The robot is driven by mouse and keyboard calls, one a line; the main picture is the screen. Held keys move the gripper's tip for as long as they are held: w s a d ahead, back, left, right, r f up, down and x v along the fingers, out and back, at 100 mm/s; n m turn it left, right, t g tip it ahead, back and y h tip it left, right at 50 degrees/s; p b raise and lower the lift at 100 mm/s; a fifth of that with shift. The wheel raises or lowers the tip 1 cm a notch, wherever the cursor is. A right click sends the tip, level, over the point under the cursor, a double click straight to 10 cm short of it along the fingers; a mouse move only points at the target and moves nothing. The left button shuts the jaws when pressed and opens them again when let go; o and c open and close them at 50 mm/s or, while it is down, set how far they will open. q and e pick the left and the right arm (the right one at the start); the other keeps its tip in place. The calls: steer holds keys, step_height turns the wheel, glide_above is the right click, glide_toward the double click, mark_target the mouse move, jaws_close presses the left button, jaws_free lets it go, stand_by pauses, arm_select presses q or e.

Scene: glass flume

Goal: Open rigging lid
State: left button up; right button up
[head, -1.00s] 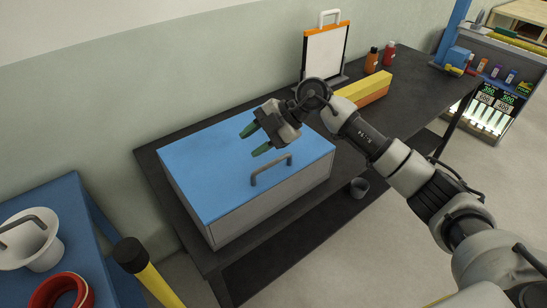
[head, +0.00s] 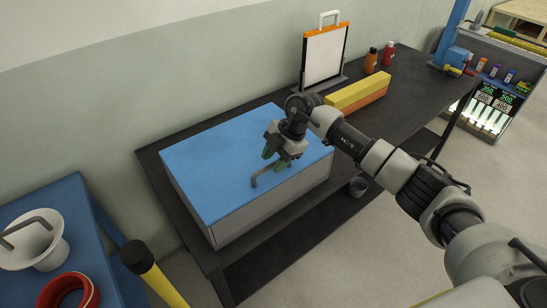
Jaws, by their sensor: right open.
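The rigging box has a flat blue lid (head: 215,165) that lies closed on its grey body (head: 255,212), on a dark table. A grey bar handle (head: 262,176) stands on the lid near its front edge. My right gripper (head: 274,159) has green fingertips and is open. It is over the lid, pointing down close to the handle, and covers the handle's right part. I cannot tell whether the fingers touch the handle. My left gripper is not in view.
A yellow and orange block (head: 357,95), a framed white board (head: 325,57) and bottles (head: 371,60) stand on the table behind the box. A blue table (head: 75,215) with a white funnel-shaped vessel (head: 50,255) is at left.

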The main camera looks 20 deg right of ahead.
steer(key=shift+a+f, duration=0.15)
steer(key=shift+f, duration=0.2)
jaws_close()
